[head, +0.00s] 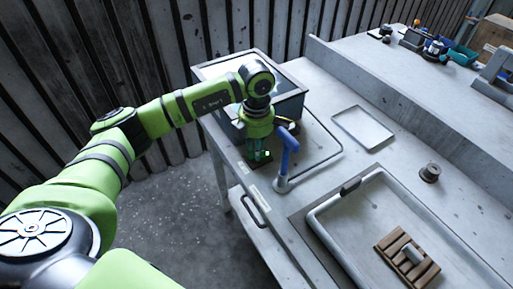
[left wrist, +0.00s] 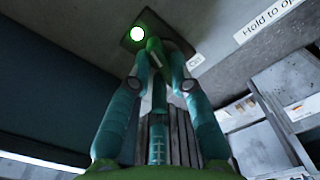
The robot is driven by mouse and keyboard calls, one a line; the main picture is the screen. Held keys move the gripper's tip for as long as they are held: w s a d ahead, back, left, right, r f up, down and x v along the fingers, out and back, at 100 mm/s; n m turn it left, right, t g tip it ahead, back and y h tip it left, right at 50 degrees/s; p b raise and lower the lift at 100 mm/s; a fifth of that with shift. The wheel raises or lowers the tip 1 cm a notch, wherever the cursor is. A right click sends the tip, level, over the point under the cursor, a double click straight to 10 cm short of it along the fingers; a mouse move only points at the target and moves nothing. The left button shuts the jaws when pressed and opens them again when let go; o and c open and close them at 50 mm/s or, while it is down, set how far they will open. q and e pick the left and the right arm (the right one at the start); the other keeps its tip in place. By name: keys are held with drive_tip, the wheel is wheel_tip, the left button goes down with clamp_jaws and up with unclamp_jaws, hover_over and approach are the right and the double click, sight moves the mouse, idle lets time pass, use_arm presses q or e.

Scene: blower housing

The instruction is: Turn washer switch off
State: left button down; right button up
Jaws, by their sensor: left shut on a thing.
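The washer switch sits on a small dark plate (left wrist: 128,42) on the front panel, seen in the left wrist view. A round green lamp (left wrist: 137,34) glows on this plate. My left gripper (left wrist: 160,62) is shut, its teal fingers closing together at the plate just beside the lamp. The switch handle is mostly hidden between the fingertips, so I cannot tell its exact angle. In the head view my left gripper (head: 258,158) points down at the front edge of the bench. My right gripper does not show.
A blue tap (head: 287,156) stands close right of my left gripper. A sink rim (head: 330,222), a brown rack (head: 390,242) and a flat tray (head: 363,128) lie on the bench. A "Hold to op…" label (left wrist: 268,20) is on the panel. Open floor lies left of the bench.

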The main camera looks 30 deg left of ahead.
use_arm(q)
drive_tip(key=n+b, duration=0.2)
drive_tip(key=n, duration=0.3)
drive_tip(key=shift+f, duration=0.1)
drive_tip(key=n+b, duration=0.1)
drive_tip(key=n, duration=0.4)
drive_tip(key=shift+s, duration=0.15)
drive_tip(key=shift+a+n, duration=0.1)
drive_tip(key=shift+n, duration=0.2)
drive_tip(key=c, duration=1.1)
unclamp_jaws()
wheel_tip(320, 180, up, 12)
drive_tip(key=shift+r, duration=0.1)
